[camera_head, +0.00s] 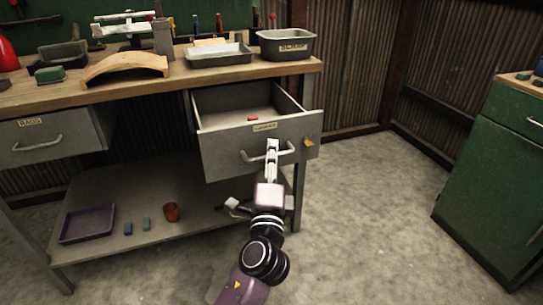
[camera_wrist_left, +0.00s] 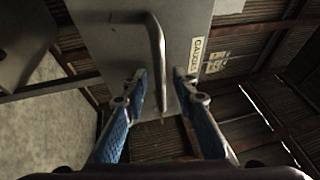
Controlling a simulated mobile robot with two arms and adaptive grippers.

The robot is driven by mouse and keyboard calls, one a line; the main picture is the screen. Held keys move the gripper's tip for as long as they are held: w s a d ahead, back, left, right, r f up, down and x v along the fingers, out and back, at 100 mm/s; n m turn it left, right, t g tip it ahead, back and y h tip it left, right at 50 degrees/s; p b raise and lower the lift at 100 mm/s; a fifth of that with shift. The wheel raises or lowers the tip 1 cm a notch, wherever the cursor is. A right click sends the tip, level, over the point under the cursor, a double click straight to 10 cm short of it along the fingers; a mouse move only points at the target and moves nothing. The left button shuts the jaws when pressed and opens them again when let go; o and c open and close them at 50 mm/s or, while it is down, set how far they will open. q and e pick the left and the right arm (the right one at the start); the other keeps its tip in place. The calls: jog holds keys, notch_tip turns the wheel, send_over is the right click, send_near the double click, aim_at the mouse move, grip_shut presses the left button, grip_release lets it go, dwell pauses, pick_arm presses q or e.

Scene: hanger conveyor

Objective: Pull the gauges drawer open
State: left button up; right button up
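The gauges drawer (camera_head: 225,147) is a grey metal drawer under the right part of the workbench. It stands pulled out, with its inside showing and a small red item on its floor. Its label (camera_head: 265,127) sits above a bar handle (camera_head: 253,157). My left gripper (camera_head: 272,147) is at the right part of that handle in the head view. In the left wrist view, the two blue-padded fingers (camera_wrist_left: 160,75) are spread apart, with the handle bar (camera_wrist_left: 157,45) between their tips and a gap showing beside it. My right gripper is not in view.
The rags drawer (camera_head: 50,143) is at the left. The bench top holds a scrap bin (camera_head: 285,45), a grey tray (camera_head: 219,55) and a wooden arch (camera_head: 125,67). A green cabinet (camera_head: 495,185) stands right; floor between is clear.

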pick_arm(q)
jog(key=v, duration=1.2)
